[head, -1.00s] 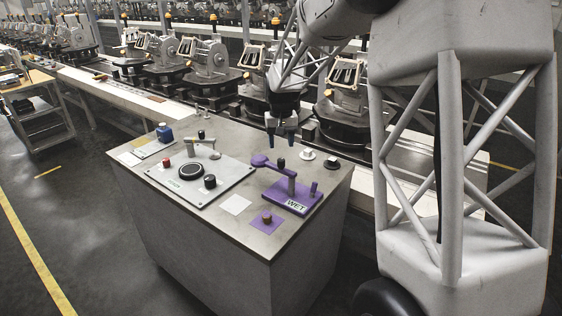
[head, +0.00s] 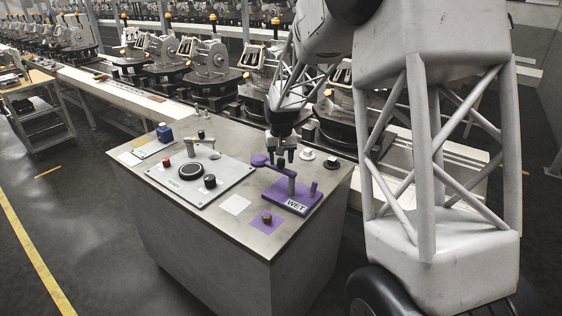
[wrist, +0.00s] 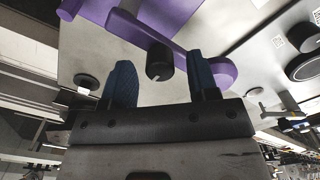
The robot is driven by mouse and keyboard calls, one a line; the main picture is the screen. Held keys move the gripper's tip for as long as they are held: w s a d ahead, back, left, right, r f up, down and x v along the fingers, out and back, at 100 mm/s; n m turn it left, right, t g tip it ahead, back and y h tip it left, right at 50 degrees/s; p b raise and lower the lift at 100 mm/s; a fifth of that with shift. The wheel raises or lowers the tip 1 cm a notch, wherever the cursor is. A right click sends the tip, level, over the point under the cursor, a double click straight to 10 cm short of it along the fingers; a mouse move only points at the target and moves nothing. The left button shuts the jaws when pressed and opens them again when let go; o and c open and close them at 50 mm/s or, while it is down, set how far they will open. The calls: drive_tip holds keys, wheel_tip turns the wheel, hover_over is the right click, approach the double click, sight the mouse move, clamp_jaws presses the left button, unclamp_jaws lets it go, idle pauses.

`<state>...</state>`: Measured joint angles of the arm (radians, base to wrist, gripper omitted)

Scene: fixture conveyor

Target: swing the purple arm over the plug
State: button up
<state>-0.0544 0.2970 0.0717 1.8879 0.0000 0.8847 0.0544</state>
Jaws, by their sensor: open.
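The purple arm (head: 273,168) is a flat lever on a post above a purple base (head: 300,205) marked "WET". Its round end points to the back left, and a black knob stands on it. A short brown plug (head: 267,217) stands on a purple square in front of the base, with the arm off to one side of it. My gripper (head: 281,157) is open, pointing down at the knob. In the wrist view the black knob (wrist: 159,66) shows between the two blue fingers, with gaps on both sides. The purple arm (wrist: 190,58) runs behind it.
A light panel (head: 215,187) with a black dial and knobs lies left of the arm. Round white and black pieces (head: 307,155) lie right of my gripper. A conveyor with machines runs behind.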

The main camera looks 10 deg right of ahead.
drive_tip(key=shift+f, duration=0.7)
clamp_jaws()
